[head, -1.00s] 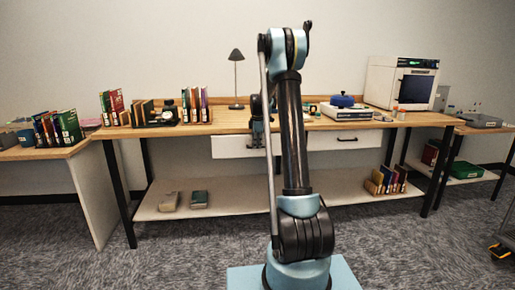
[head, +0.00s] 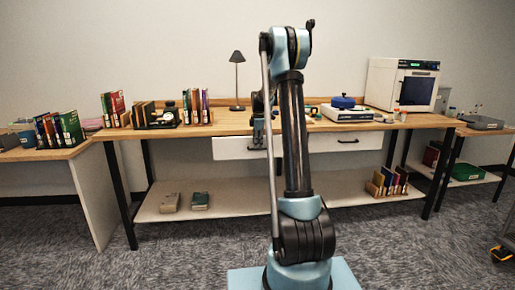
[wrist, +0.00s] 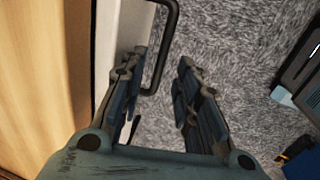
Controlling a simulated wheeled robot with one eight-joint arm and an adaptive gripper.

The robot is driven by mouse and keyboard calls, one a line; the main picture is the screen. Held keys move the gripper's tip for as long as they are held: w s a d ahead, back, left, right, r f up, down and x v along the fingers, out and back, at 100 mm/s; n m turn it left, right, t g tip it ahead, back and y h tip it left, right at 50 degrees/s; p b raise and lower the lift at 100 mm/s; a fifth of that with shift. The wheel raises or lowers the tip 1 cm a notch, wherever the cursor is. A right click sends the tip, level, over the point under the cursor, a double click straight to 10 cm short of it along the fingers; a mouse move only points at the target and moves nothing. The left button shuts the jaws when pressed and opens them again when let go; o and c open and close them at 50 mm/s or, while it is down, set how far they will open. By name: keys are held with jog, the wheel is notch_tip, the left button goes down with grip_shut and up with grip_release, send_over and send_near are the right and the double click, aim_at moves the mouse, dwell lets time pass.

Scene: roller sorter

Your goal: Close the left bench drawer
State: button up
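The left bench drawer (head: 232,148) has a white front under the wooden bench top, partly hidden behind my arm in the head view. Its front sits a little lower and nearer than the right drawer's, so it seems slightly pulled out. In the wrist view its pale front (wrist: 107,35) runs beside the bench top, with a dark bar handle (wrist: 168,45). My gripper (wrist: 164,65) is open, with its fingers pointing towards the handle. The handle's near end shows close to the left finger; contact cannot be told. In the head view my gripper (head: 258,138) hangs in front of the drawer.
The right drawer (head: 345,142) sits under the same bench top (head: 225,122). Books, a desk lamp (head: 237,75), a blue-topped device (head: 345,107) and a white oven (head: 402,85) stand on the bench. A low shelf (head: 235,203) lies below. Carpet in front is clear.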

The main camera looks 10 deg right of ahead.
notch_tip(320, 180, up, 10)
jog(key=s, duration=0.1)
jog(key=shift+s+f, duration=0.25)
jog(key=shift+s, duration=0.1)
